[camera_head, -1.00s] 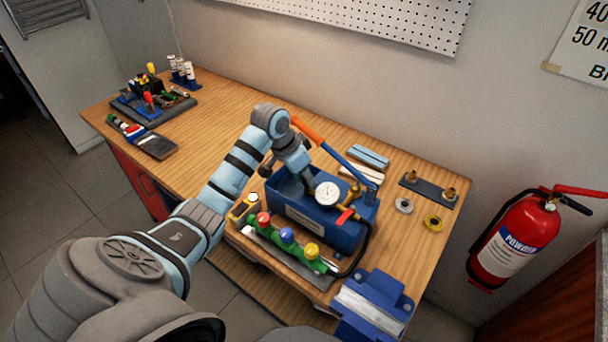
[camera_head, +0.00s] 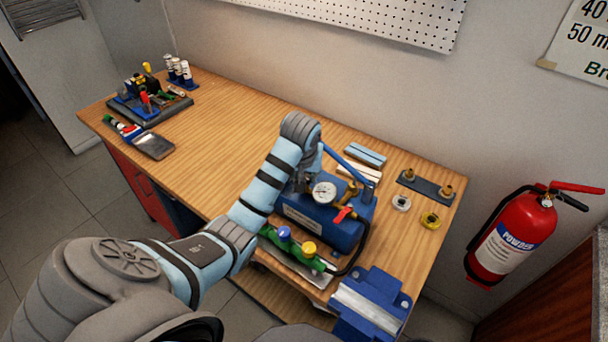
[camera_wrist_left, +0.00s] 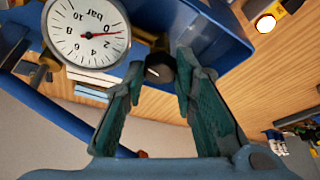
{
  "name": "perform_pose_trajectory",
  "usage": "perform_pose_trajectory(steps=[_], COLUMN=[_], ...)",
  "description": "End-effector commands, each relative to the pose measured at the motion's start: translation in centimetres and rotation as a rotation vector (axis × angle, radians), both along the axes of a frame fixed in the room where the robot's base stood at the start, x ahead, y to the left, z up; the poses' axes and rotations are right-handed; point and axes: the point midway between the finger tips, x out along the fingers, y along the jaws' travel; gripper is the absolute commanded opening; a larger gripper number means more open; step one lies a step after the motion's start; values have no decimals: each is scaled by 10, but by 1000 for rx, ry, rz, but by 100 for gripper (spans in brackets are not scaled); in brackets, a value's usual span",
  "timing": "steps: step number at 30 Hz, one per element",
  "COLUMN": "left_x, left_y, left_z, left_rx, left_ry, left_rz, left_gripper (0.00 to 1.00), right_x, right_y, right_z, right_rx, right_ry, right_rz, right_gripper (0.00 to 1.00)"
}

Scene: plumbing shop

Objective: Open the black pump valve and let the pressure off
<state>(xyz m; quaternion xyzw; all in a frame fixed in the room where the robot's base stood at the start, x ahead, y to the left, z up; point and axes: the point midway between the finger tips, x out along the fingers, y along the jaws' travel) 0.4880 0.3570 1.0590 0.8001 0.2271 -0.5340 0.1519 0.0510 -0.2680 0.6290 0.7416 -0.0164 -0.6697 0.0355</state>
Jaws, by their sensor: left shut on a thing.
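The blue test pump (camera_head: 318,228) stands on the workbench, with a round white gauge (camera_head: 325,192) and a small red lever (camera_head: 343,214) on it. The gauge also shows in the left wrist view (camera_wrist_left: 85,32), its red needle by the 0 mark. The black valve knob (camera_wrist_left: 158,73) is beside the gauge in the left wrist view. My left gripper (camera_wrist_left: 160,64) is shut on this knob, one finger on each side. In the head view my forearm and wrist hide the knob and fingertips. My right gripper is not in view.
The blue pump lever (camera_head: 350,165) rises behind my wrist. A manifold with blue and yellow caps (camera_head: 308,249) lies in front of the pump, and a blue vise (camera_head: 372,300) at the near right. Brass fittings (camera_head: 446,191) stand at right. The bench's left middle is clear.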

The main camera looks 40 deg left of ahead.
Motion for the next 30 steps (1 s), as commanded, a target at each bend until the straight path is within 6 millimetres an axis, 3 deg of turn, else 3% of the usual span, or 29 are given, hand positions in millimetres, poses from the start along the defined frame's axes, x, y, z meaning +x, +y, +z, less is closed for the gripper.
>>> perform_pose_trajectory(steps=[21, 22, 23, 30], left_x=[1, 1, 1, 1], left_y=[0, 0, 0, 0], left_z=[1, 1, 1, 0], left_rx=[2, 2, 2, 2], left_ry=[-2, -2, -2, -1], left_rz=[80, 80, 80, 79], left_gripper=[0, 30, 34, 34], right_x=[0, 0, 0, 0], right_y=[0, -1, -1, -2], right_z=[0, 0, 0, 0], right_rx=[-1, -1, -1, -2], right_ry=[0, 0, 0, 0], right_rz=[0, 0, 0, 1], right_gripper=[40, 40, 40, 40])
